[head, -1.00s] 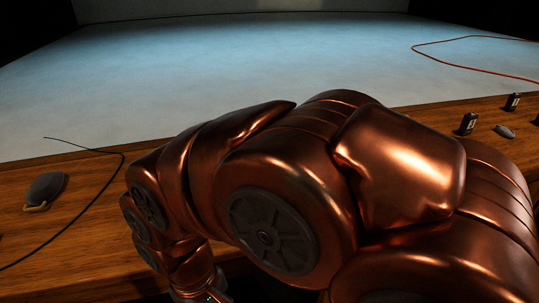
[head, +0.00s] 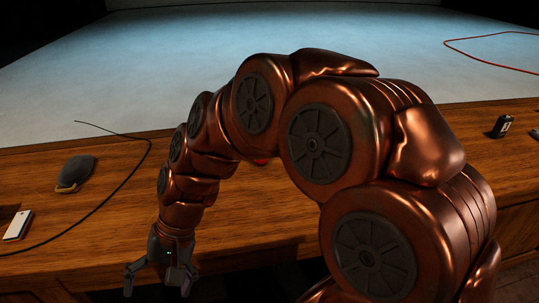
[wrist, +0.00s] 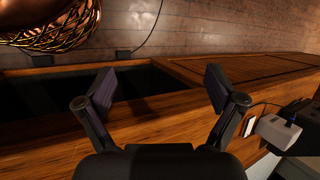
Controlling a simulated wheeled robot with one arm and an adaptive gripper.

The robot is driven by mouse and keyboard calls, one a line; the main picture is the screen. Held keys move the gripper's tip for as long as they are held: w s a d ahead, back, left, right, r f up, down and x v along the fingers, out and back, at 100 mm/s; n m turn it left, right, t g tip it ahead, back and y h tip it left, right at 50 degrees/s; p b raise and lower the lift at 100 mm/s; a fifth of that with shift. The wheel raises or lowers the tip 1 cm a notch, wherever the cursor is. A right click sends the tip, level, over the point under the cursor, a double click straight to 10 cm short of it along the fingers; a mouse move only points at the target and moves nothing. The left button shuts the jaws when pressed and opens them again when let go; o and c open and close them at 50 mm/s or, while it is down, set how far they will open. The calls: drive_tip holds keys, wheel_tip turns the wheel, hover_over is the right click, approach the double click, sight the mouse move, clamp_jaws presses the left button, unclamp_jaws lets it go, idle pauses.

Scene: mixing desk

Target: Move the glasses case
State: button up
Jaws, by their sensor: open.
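No object is clearly recognisable as the glasses case. A dark grey rounded object with a tan edge (head: 75,172) lies on the wooden desk at the left in the head view; I cannot tell whether it is the case. My gripper (head: 158,287) hangs pointing down at the desk's near edge, lower right of that object and apart from it. In the wrist view, my gripper (wrist: 160,86) has its fingers spread wide with nothing between them. Below the fingers are wood and a dark recess (wrist: 150,80).
A white-faced flat item (head: 17,225) lies at the left edge by a black cable (head: 103,203). A small black box (head: 501,126) stands at right. A woven gold basket (wrist: 62,30) and a white plug block (wrist: 277,131) show in the wrist view. The pale surface behind is mostly clear.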

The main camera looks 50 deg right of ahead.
drive_tip(key=w+d+r+m+t+y, duration=0.25)
drive_tip(key=w+m, duration=0.25)
drive_tip(key=w, duration=0.3)
drive_tip(key=w+d+r+m+t+y, duration=0.1)
drive_tip(key=w+d+m+t, duration=0.25)
drive_tip(key=w, duration=0.45)
drive_tip(key=w+d+m+t+h+p, duration=0.1)
drive_tip(key=w+d+m+t, duration=0.2)
drive_tip(key=w+d+m, duration=0.45)
drive_tip(key=d+f+m+t+h, duration=0.25)
drive_tip(key=d+m, duration=0.25)
drive_tip(key=d, duration=0.7)
drive_tip(key=d+f+m+t+h, duration=0.1)
drive_tip(key=d+m+t+h, duration=0.3)
drive_tip(key=d, duration=0.7)
drive_tip(key=s+d+f+m+h, duration=0.1)
drive_tip(key=s+d+f+m, duration=0.1)
drive_tip(key=d, duration=0.2)
drive_tip(key=s+d+f+m+g+h+p, duration=0.1)
drive_tip(key=s+d+f+m, duration=0.1)
drive_tip(key=d, duration=0.3)
drive_tip(key=s+d+f+m+g+h, duration=0.1)
drive_tip(key=s+d+f+m, duration=0.1)
drive_tip(key=d+m, duration=0.2)
drive_tip(key=shift+d+f+h, duration=0.35)
drive_tip(key=shift+d+h, duration=0.05)
drive_tip(key=shift+d, duration=0.25)
drive_tip(key=shift+p+x, duration=0.55)
drive_tip(key=shift+x, duration=3.4)
drive_tip(key=shift+f, duration=0.1)
